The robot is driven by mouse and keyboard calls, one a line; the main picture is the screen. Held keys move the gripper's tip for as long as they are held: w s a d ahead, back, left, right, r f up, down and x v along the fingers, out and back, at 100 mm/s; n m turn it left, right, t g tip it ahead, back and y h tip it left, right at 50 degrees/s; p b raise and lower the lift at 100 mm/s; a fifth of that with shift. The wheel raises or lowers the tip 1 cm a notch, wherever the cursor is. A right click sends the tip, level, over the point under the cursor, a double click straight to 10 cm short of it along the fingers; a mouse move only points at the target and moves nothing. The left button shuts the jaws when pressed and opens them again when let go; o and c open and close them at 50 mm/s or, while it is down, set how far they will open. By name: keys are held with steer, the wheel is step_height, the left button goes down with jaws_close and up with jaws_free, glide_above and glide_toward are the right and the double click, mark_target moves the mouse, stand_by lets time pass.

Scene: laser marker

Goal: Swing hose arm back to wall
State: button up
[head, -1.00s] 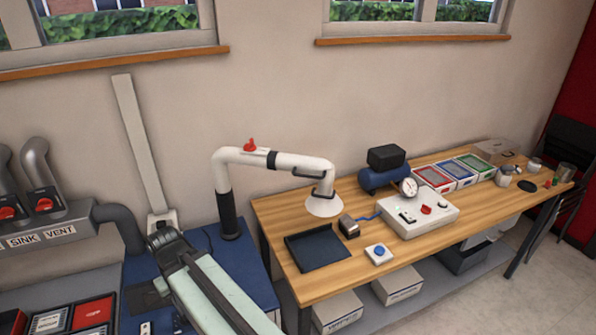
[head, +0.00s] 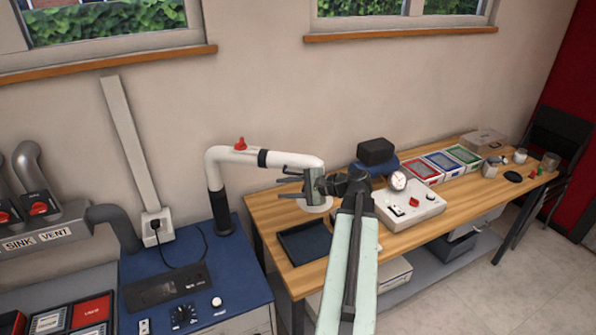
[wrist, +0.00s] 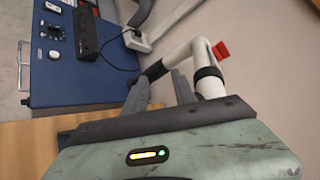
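The hose arm (head: 231,157) is a white jointed pipe on a black post, with a red knob on top and a black collar. It reaches right from the blue cabinet over the wooden bench, ending in a white hood (head: 318,208). In the wrist view the hose arm (wrist: 208,70) runs beyond my fingers. My gripper (head: 281,188) is in front of the hood end in the head view, fingers pointing left. Its fingers also show in the wrist view (wrist: 163,82), apart with nothing clearly between them. My gripper hides the dark handle near the hood; I cannot tell if they touch.
The wall (head: 270,90) is behind. A black tray (head: 305,243) and a white control box (head: 410,207) with a dial are on the wooden bench. The blue cabinet (head: 235,260) carries a black unit and cable. A sink vent panel (head: 40,240) is at left.

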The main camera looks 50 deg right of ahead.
mark_target(299, 174)
steer(key=s+d+r+m+t+h, duration=0.2)
steer(key=s+d+r+m, duration=0.1)
steer(key=s+d, duration=0.45)
steer(key=x, duration=0.2)
steer(key=b+x, duration=0.1)
steer(key=x, duration=0.5)
steer(key=shift+w+d+r, duration=0.15)
steer(key=shift+w+d, duration=0.2)
jaws_close()
steer(key=shift+d, duration=0.1)
stand_by(0.4)
